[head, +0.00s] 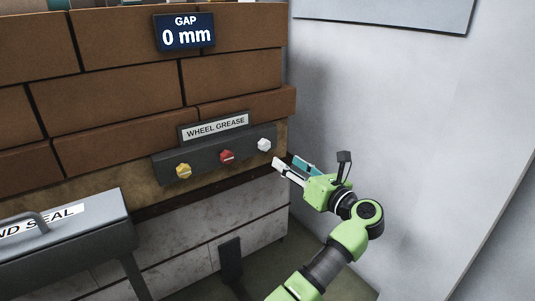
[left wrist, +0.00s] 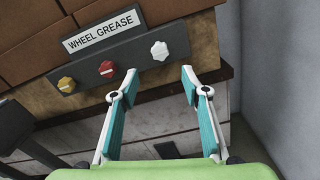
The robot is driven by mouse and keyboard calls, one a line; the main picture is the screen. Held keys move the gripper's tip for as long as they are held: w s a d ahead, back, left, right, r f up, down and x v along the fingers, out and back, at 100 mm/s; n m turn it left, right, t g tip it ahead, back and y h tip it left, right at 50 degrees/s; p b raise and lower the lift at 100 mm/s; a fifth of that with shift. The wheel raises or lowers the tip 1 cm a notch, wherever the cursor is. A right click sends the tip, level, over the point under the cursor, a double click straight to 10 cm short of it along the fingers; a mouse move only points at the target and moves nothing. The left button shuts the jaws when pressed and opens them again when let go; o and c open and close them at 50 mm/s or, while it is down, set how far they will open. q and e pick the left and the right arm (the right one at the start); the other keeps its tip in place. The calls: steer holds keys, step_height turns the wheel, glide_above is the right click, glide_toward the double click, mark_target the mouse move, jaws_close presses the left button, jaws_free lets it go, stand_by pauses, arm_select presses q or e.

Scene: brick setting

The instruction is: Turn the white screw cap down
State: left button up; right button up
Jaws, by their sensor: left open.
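The white screw cap (head: 264,145) sits at the right end of a dark grey panel (head: 203,157) on the brick wall. A red cap (head: 227,156) and a yellow cap (head: 183,171) sit to its left. My left gripper (head: 284,162) is just right of and below the white cap, open, empty and apart from it. In the left wrist view the white cap (left wrist: 160,50) shows beyond the gap between the open fingertips (left wrist: 159,72). My right gripper is not in view.
A "WHEEL GREASE" label (head: 214,127) is above the caps. A sign (head: 185,32) higher up reads "GAP 0 mm". A grey box with a handle (head: 95,235) stands at the lower left. A pale wall (head: 400,100) is close on the right.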

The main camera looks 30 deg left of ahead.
mark_target(266, 147)
arm_select(q)
steer(key=b+x, duration=0.2)
steer(key=x, duration=0.9)
steer(key=shift+a+b, duration=0.1)
steer(key=shift+b, duration=0.25)
steer(key=c, duration=1.1)
